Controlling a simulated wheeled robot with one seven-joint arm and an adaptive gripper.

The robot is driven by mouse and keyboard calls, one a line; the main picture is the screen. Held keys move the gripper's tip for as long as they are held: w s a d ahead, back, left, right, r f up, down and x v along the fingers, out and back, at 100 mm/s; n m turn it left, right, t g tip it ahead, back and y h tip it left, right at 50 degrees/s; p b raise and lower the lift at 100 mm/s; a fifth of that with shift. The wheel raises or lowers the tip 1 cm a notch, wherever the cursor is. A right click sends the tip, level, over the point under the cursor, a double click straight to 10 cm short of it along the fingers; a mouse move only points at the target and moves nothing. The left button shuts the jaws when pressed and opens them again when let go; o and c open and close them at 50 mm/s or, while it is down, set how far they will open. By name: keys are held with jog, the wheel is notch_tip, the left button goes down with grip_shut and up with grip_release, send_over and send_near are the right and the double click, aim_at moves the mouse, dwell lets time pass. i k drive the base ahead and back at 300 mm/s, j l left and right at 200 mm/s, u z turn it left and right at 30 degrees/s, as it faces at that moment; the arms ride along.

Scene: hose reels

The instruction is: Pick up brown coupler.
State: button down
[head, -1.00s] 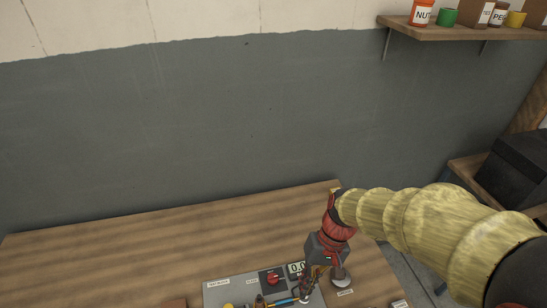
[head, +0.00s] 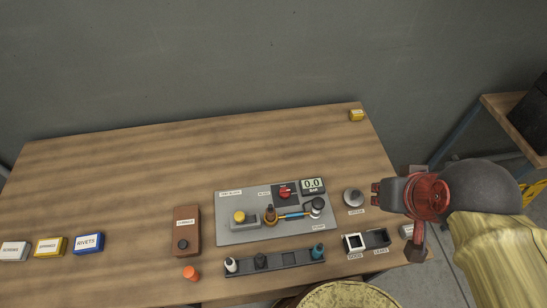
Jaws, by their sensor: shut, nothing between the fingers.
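A small brown fitting (head: 270,215), probably the brown coupler, stands on the grey test plate (head: 235,237), at the left end of a short blue-and-orange hose piece. A yellow-capped part sits just left of it. My gripper (head: 376,194) is at the right of the bench, to the right of the plate, well apart from the brown fitting. It looks shut and empty, its fingers toward the left. The underside of the gripper is hidden.
A dark rack (head: 290,261) in front of the plate holds white, black and teal couplers. An orange coupler (head: 190,273) stands left of it. A brown box (head: 186,232) and labelled boxes (head: 88,243) are further left. The bench's back left is clear.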

aim_at(271, 211)
jog(key=k+j+u, duration=0.15)
jog(key=j+u, duration=0.2)
jog(key=j, duration=0.75)
jog(key=j+u, duration=0.3)
jog(key=j, duration=0.85)
